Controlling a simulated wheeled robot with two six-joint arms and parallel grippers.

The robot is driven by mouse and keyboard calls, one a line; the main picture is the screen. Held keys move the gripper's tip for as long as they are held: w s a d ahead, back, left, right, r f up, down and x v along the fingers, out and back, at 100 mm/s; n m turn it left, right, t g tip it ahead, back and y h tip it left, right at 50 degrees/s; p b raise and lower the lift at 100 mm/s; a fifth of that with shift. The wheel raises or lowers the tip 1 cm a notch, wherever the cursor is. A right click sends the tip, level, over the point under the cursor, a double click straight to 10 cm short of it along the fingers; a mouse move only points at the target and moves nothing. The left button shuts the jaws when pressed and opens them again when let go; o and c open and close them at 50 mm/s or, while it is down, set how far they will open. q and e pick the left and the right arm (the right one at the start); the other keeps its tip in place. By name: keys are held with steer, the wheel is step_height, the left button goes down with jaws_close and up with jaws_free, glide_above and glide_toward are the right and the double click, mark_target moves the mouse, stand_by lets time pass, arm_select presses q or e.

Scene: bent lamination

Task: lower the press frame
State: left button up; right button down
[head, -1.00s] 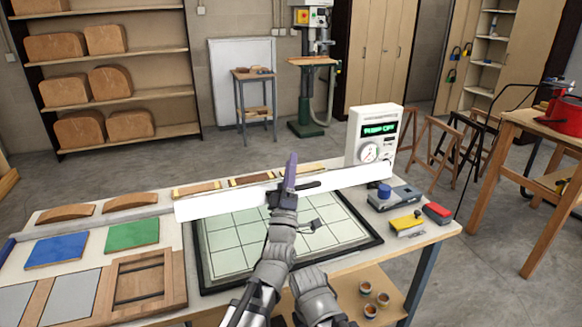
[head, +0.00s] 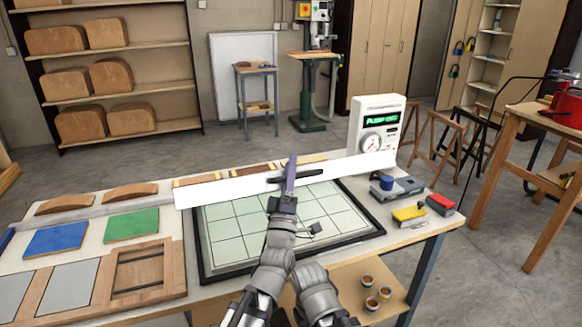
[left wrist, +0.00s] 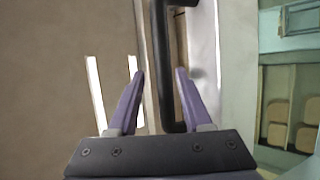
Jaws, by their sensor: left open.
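The press frame (head: 225,190) shows in the head view as a long white bar standing above the gridded press bed (head: 235,247), which has a black border. A black handle (head: 313,175) is on the bar's near side. My left gripper (head: 291,163) is at this handle, its purple fingers upright across it. In the left wrist view, the fingers of the open gripper (left wrist: 160,72) stand on either side of the black handle (left wrist: 162,35), with gaps between. Whether either finger touches it I cannot tell.
Blue (head: 55,239) and green tiles (head: 132,225) and a wooden frame (head: 125,272) lie left of the bed. The pump box (head: 376,120) stands behind the bar's right end. Yellow (head: 408,215) and red blocks (head: 440,204) lie at the right.

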arm_select(q)
steer(key=b+v, duration=0.3)
steer(key=v, duration=0.2)
steer(key=shift+w+f, duration=0.15)
steer(key=shift+f, duration=0.05)
arm_select(e)
step_height(320, 180, down, 3)
steer(key=shift+f, duration=0.2)
steer(key=c, duration=1.6)
jaws_free()
